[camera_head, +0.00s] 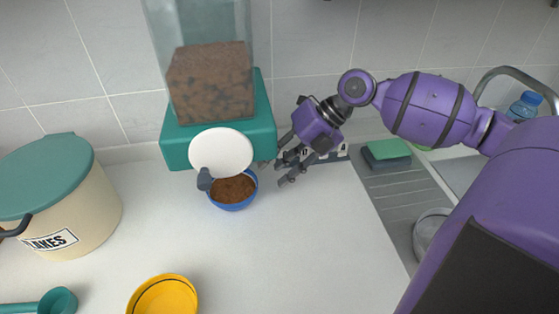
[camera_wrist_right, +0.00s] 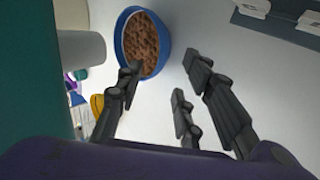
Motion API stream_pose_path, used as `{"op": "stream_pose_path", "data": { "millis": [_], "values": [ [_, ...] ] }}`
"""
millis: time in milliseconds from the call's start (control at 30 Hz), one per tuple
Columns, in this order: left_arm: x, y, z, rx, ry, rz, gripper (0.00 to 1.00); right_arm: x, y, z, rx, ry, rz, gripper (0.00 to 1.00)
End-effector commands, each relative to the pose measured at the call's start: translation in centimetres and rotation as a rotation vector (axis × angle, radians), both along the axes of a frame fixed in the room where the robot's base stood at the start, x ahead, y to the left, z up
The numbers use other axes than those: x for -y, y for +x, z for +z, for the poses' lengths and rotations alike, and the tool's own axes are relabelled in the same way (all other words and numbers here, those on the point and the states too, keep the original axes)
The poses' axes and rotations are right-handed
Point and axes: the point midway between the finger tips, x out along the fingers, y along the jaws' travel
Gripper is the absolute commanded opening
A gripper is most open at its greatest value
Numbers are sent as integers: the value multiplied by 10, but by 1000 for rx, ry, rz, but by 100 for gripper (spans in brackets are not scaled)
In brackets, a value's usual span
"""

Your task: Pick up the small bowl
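A small blue bowl (camera_head: 232,206) filled with brown kibble stands on the white counter under the dispenser's spout. It also shows in the right wrist view (camera_wrist_right: 122,46). My right gripper (camera_head: 284,171) is just right of the bowl, fingers spread and pointing toward it. In the right wrist view, the right gripper (camera_wrist_right: 165,82) is open with nothing between its fingers. One finger overlaps the bowl's near edge in that view; I cannot tell whether it touches. A yellow bowl (camera_head: 163,297) sits at the front of the counter. My left gripper is not in view.
The teal kibble dispenser (camera_head: 264,113) stands behind the blue bowl, its white round part overhanging the bowl. A cream bin (camera_head: 88,215) with a teal lid and a teal scoop (camera_head: 57,302) are at left. A sink with sponges (camera_head: 388,150) is at right. The middle counter is clear.

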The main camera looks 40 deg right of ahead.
Motion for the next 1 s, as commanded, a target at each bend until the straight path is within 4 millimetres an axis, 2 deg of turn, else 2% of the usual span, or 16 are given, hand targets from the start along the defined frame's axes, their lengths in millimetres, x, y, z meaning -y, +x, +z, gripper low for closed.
{"op": "stream_pose_path", "data": {
  "millis": [400, 833, 1000],
  "values": [
    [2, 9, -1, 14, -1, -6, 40, -36, 17, -44, -2, 3, 0, 35],
    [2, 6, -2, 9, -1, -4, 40, -41, 19, -50, -1, 1, 0, 35],
    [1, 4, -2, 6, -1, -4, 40, -41, 19, -50, -1, 1, 0, 12]
  ]
}}
